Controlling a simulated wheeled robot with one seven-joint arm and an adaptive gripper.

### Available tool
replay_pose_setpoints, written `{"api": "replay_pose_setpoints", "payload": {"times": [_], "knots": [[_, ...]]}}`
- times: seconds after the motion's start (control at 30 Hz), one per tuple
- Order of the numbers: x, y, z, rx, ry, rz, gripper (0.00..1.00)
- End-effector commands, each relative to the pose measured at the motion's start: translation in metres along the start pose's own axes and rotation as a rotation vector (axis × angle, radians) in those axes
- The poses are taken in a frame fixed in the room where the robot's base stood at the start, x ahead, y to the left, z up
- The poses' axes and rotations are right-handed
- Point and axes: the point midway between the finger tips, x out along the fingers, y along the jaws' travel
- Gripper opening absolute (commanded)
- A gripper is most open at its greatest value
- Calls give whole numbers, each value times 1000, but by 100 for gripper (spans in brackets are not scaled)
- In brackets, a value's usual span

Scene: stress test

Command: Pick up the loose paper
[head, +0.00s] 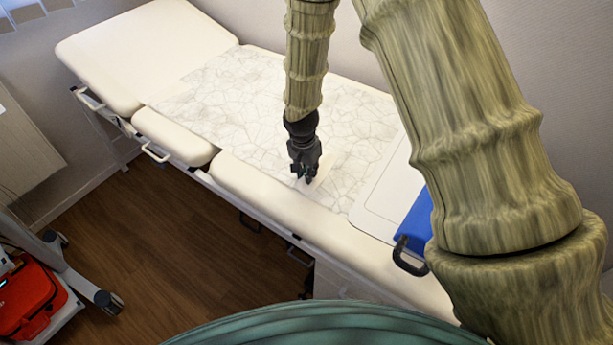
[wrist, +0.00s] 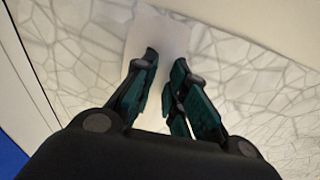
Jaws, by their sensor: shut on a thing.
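The loose paper (wrist: 158,32) is a plain pale sheet at the top middle of the wrist view, lying over the crackle-patterned sheet (wrist: 245,75). In the head view the paper (head: 328,163) shows as a small pale patch beside my gripper's tip. My gripper (head: 306,178) points down at the bed's surface. In the wrist view my gripper (wrist: 164,72) has its dark green fingers close together over the paper, with a narrow gap between them. The gripper is shut on the paper; the pinched part is hard to make out. Part of the paper is hidden behind the fingers.
The cream examination bed (head: 150,45) runs along the wall. A white panel (head: 385,195) and a blue item (head: 415,225) with a black handle lie at its right. A red case (head: 28,298) sits on a wheeled cart at lower left. Wooden floor (head: 165,235) is open in front.

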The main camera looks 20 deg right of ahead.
Motion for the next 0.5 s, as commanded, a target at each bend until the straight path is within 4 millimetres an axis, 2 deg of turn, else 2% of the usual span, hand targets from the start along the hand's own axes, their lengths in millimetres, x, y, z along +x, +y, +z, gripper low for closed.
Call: {"api": "replay_pose_setpoints", "payload": {"times": [0.3,0.5], "knots": [[-2,0,0,-1,0,0,0],[-15,0,-2,0,1,-1,0]]}}
